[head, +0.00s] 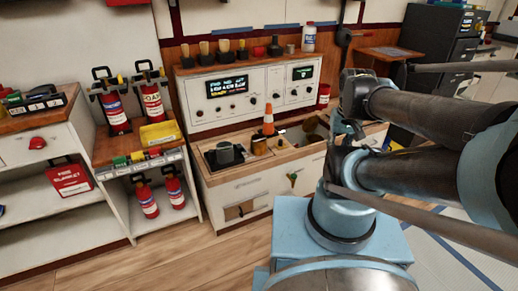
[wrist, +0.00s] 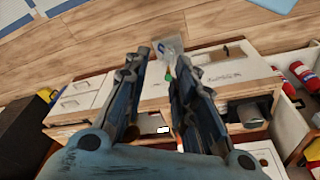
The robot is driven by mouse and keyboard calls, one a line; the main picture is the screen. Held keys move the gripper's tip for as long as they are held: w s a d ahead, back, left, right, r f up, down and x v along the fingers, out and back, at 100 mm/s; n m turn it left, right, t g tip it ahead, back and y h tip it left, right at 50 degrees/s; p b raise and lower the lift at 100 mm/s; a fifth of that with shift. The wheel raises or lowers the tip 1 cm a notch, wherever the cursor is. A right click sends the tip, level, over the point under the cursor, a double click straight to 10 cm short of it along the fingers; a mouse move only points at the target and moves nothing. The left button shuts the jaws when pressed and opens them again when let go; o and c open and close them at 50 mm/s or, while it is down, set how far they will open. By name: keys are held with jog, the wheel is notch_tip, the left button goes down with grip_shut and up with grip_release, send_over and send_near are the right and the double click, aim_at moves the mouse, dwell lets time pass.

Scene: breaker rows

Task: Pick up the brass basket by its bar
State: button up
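I cannot pick out a brass basket or its bar for certain. A small brass-coloured container (head: 259,145) stands on the counter beside an orange cone (head: 269,120) in the head view; it is too small to tell whether it has a bar. In the wrist view my gripper (wrist: 162,52) is open, its two dark fingers apart, with nothing held between them. A pale thing with a green spot (wrist: 170,50) shows beyond the fingertips, too blurred to name. My arm covers the right part of the counter in the head view.
The counter (head: 225,182) carries a dark device (head: 225,153) and backs onto a white control panel (head: 245,97). Red extinguishers (head: 115,110) stand on the shelf unit at left. A dark cabinet (head: 435,50) stands at back right. Wooden floor (head: 170,255) in front is clear.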

jog(key=shift+c, duration=0.2)
jog(key=shift+s+r, duration=0.15)
jog(key=shift+s, duration=0.05)
jog(key=shift+c, duration=0.9)
jog(key=w+a+r+m, duration=0.2)
jog(key=w, duration=0.3)
jog(key=w+a+r+m, duration=0.1)
jog(key=w+a+r, duration=0.15)
jog(key=w, duration=0.25)
jog(key=m+y, duration=0.1)
jog(key=m, duration=0.8)
send_over(259, 145)
jog(key=w+d, duration=0.1)
jog(key=w, duration=0.1)
jog(key=s+d+f+x, duration=0.1)
jog(key=s+x, duration=0.1)
jog(key=x, duration=1.1)
jog(key=shift+s+x, duration=0.25)
jog(key=shift+x, duration=2.4)
jog(key=shift+s+x, duration=0.2)
jog(key=shift+x, duration=2.45)
jog(key=shift+s+x, duration=0.25)
jog(key=shift+x, duration=2.45)
jog(key=shift+f, duration=0.1)
